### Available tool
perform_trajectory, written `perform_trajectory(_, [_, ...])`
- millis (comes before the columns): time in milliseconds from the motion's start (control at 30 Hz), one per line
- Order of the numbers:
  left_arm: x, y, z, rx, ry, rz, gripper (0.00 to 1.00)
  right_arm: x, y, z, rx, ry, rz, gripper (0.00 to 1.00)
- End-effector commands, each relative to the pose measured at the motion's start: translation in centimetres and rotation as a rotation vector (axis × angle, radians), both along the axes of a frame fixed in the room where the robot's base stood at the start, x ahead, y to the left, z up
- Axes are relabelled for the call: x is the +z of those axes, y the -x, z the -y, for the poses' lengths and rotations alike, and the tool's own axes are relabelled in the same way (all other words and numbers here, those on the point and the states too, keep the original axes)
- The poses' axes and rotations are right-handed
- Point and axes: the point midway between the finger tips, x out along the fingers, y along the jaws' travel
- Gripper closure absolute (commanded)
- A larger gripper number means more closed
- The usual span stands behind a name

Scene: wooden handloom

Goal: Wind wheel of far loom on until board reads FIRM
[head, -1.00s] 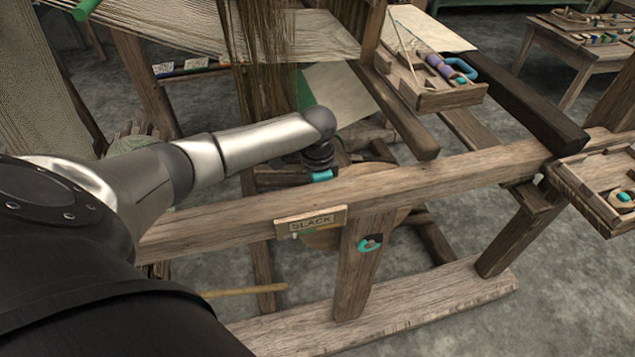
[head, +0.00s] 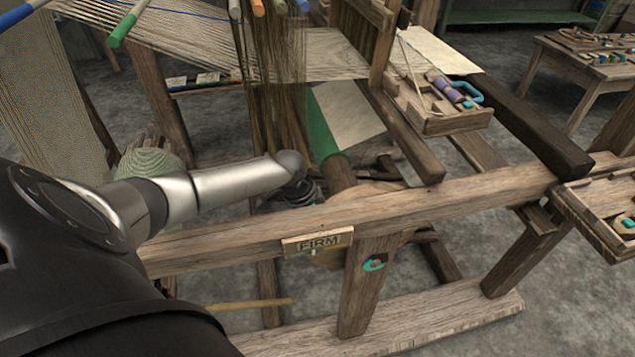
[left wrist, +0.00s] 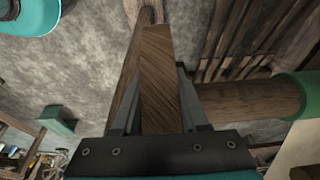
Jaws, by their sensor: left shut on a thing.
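The board (head: 318,242) on the loom's front rail reads FIRM. The wooden wheel (head: 330,259) is behind that rail, mostly hidden; a part of its disc shows below the board. My left arm reaches over the rail, and its wrist end is beside the wheel with the fingers hidden in the head view. In the left wrist view my left gripper (left wrist: 155,78) is shut on a flat wooden bar (left wrist: 157,60), which looks like a spoke or handle of the wheel. My right gripper is in neither view.
The long wooden rail (head: 450,193) lies under my left arm. A wooden roller with a green end (head: 322,128) is behind the wheel. A tray of tools (head: 450,117) sits at the upper right, and another tray (head: 600,200) at the right edge.

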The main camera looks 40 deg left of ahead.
Motion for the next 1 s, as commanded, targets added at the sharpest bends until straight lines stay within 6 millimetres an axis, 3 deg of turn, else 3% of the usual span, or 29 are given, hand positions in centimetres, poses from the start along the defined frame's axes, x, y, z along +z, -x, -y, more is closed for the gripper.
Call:
perform_trajectory(67, [0.0, 0.0, 0.2, -0.001, 0.003, 0.0, 1.0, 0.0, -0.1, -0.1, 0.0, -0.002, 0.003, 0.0])
perform_trajectory(100, [0.0, 0.0, 0.2, -0.001, 0.003, 0.0, 0.53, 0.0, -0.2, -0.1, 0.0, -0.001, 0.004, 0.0])
perform_trajectory(333, [0.0, 0.0, 0.1, 0.0, 0.001, 0.0, 0.27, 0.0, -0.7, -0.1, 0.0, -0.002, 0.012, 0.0])
perform_trajectory(667, [0.5, 0.0, -0.1, 0.0, -0.001, 0.001, 0.26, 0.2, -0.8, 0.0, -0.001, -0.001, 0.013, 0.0])
perform_trajectory(767, [1.7, 0.3, -0.3, -0.001, -0.001, 0.001, 0.26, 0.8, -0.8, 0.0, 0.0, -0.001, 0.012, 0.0])
perform_trajectory(1000, [7.1, 1.4, -1.2, -0.001, -0.003, 0.0, 0.26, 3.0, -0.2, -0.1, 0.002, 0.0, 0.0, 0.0])
